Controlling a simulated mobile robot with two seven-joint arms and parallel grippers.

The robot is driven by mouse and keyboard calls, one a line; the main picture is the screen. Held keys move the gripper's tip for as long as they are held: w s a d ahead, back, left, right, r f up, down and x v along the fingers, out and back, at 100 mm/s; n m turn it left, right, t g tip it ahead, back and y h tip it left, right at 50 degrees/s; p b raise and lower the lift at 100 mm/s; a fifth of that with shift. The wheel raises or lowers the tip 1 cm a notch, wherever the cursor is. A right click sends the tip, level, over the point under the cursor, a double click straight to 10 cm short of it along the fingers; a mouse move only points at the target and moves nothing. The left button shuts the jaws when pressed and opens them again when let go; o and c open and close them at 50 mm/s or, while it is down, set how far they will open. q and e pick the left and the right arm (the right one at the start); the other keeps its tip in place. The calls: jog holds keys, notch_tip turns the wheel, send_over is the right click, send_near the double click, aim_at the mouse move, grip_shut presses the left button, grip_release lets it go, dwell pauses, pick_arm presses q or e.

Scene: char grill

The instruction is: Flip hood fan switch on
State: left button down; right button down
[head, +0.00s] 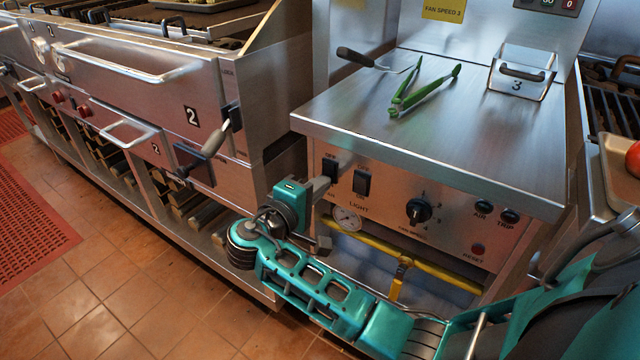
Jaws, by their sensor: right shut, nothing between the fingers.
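The front panel (455,225) of a steel cabinet carries two black rocker switches. The left rocker (330,168) has a label below that is mostly hidden by my gripper; the right rocker (362,183) is marked LIGHT. My right gripper (324,186) reaches in from the lower right, and its shut, empty fingertips are at the lower edge of the left rocker. I cannot tell whether they touch it, or which way the rocker is set. My left gripper is not in view.
A black knob (418,211), a gauge (347,218) and a yellow pipe (440,272) are right of my gripper. Green tongs (424,92) lie on the steel top (470,135). A grill unit (150,85) with protruding handles stands left; tiled floor (120,290) is open below.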

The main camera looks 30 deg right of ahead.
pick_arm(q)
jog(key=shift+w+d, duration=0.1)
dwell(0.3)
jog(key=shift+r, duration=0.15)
pick_arm(e)
jog(key=shift+w+d+f, duration=0.1)
jog(key=shift+d, duration=0.15)
